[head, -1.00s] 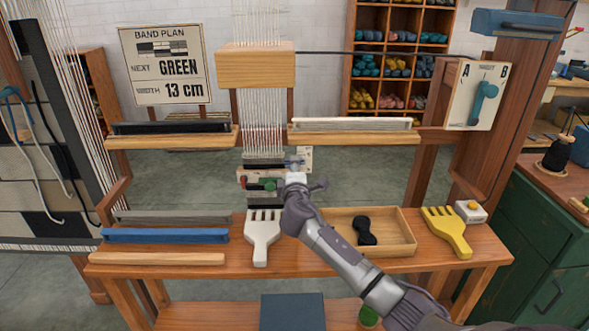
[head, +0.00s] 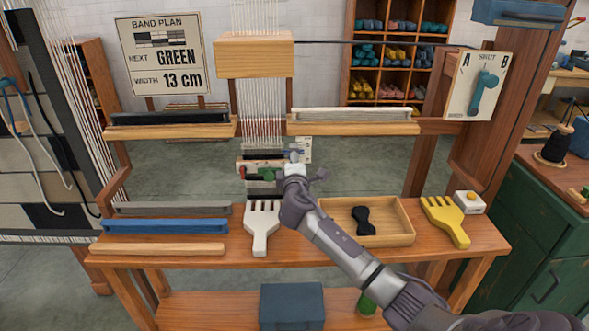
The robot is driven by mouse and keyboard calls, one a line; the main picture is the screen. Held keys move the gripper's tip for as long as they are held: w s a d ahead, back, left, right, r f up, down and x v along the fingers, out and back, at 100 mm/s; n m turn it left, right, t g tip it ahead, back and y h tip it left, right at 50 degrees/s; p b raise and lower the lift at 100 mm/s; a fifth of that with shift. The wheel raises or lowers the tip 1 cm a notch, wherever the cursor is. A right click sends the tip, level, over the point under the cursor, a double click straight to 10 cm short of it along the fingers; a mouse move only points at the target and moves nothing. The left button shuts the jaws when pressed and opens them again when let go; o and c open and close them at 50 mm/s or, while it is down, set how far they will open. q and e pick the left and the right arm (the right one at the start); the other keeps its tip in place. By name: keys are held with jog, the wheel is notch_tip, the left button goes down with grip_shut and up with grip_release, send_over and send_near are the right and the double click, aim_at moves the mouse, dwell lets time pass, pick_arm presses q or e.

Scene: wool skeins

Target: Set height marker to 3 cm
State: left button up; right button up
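The loom's white warp threads (head: 262,115) run down to a short woven band with dark and light stripes, low in the centre. A small pale card (head: 304,146) stands just right of the band, mostly behind my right gripper. A small blue piece shows beside it, but I cannot tell whether this is the height marker, and no scale can be read. My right gripper (head: 293,160) reaches in from the lower right and is at the band's right edge. Its fingers are too small and overlapped to show whether they are open or what they touch. My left gripper is out of view.
The bench holds a white comb (head: 262,228), a wooden tray (head: 398,238) with a black object, a yellow comb (head: 447,220) and several bars at left. An A/B lever board (head: 478,86) stands at right. A sign (head: 165,55) reads "next green, width 13 cm".

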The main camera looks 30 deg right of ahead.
jog(key=v, duration=1.1)
jog(key=shift+s+f, duration=0.1)
jog(key=shift+s, duration=0.05)
